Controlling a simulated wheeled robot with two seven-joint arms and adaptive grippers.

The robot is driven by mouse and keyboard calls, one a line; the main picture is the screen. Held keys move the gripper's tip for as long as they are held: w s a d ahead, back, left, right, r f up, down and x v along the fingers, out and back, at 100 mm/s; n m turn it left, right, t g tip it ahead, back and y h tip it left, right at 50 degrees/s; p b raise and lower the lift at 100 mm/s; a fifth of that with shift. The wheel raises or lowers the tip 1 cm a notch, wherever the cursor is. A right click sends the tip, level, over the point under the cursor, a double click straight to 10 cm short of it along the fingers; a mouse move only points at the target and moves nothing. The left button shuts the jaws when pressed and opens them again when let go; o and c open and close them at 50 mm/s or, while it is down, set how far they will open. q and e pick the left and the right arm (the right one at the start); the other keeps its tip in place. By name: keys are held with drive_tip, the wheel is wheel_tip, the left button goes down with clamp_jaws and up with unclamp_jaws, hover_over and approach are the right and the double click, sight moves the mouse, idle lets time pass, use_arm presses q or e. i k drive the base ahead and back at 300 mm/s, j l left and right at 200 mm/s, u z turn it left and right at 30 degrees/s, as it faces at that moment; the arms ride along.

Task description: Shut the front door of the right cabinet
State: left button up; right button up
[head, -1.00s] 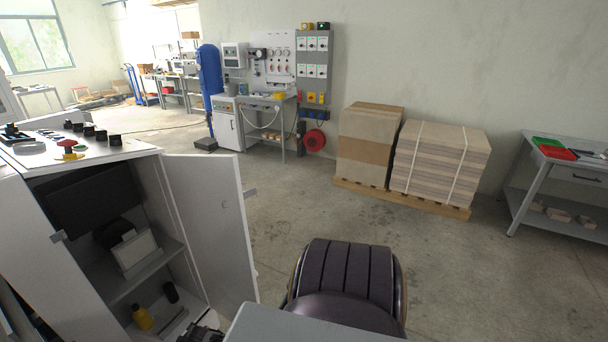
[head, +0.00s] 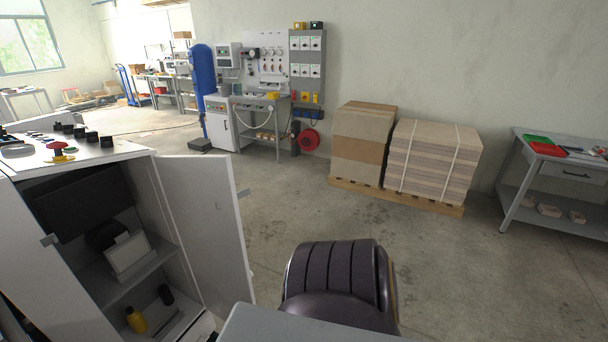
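The inside shows a dark box (head: 85,203), a pale device (head: 129,255) on a shelf, and a yellow bottle (head: 136,320) and a black cylinder (head: 166,294) below. A pale panel with a small catch borders the opening on the left. Neither of my grippers can be made out.
Open concrete floor (head: 440,275) lies to the right of the door. Stacked cardboard (head: 430,165) sits on a pallet (head: 400,199) by the wall. A grey workbench (head: 580,185) stands at the right. A test bench (head: 262,102) and blue column (head: 201,85) are farther back.

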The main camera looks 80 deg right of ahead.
sight(212, 238)
drive_tip(key=k+l, duration=0.1)
drive_tip(key=l, duration=0.9)
drive_tip(key=k+l, duration=0.15)
drive_tip(key=l, duration=0.35)
drive_tip(key=k+l, duration=0.1)
drive_tip(key=l, duration=0.4)
drive_tip(key=k+l, duration=0.1)
drive_tip(key=l, duration=0.9)
drive_tip(key=k+u, duration=0.05)
